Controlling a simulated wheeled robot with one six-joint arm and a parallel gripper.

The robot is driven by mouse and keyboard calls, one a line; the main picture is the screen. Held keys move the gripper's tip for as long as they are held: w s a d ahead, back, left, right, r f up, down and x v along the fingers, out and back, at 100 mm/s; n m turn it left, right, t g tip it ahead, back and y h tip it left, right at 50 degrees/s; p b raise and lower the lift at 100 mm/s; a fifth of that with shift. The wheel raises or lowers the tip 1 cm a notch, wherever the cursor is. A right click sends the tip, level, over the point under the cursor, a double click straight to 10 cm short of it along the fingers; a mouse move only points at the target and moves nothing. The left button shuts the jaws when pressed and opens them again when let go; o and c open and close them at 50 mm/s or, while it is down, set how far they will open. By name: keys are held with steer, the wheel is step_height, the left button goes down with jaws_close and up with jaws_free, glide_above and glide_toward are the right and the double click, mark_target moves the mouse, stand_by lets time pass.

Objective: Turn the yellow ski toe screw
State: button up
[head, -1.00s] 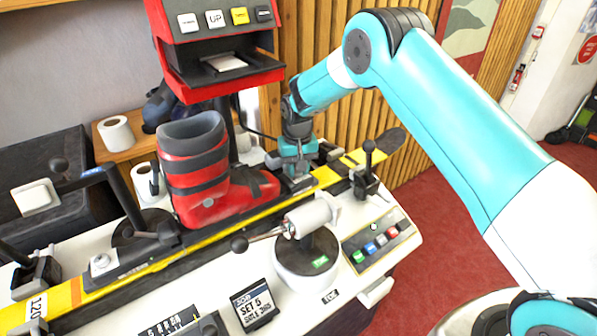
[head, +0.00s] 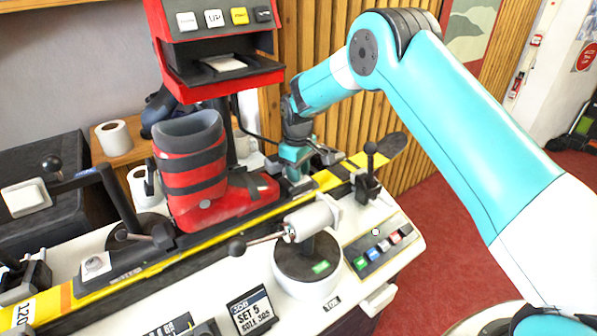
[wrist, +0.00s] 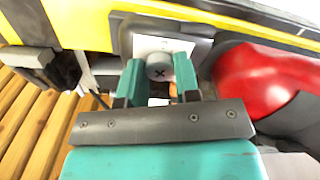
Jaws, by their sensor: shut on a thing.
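The yellow ski (head: 326,181) lies clamped along the bench, with a red boot (head: 195,214) standing on it. The toe screw (wrist: 159,68), a round grey head with a dark cross slot, sits on a pale plate at the boot's toe in the wrist view. My gripper (wrist: 160,80) is shut on the screw, one teal finger on each side of it. In the head view my gripper (head: 296,172) points down at the toe of the boot, and the screw is hidden there. The boot also shows in the wrist view (wrist: 268,80), close to the right of the fingers.
A black-knobbed clamp (head: 368,180) stands right of my gripper. A white cylinder with a lever (head: 312,217) is in front of the ski. A red press head (head: 220,75) hangs above the boot. A button panel (head: 380,246) is at front right.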

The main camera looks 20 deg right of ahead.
steer(key=shift+w+r, duration=0.1)
steer(key=shift+r, duration=0.05)
stand_by(0.3)
steer(key=o, duration=0.9)
steer(key=shift+o, duration=0.2)
step_height(320, 180, up, 17)
steer(key=b, duration=0.3)
steer(key=shift+r, duration=0.2)
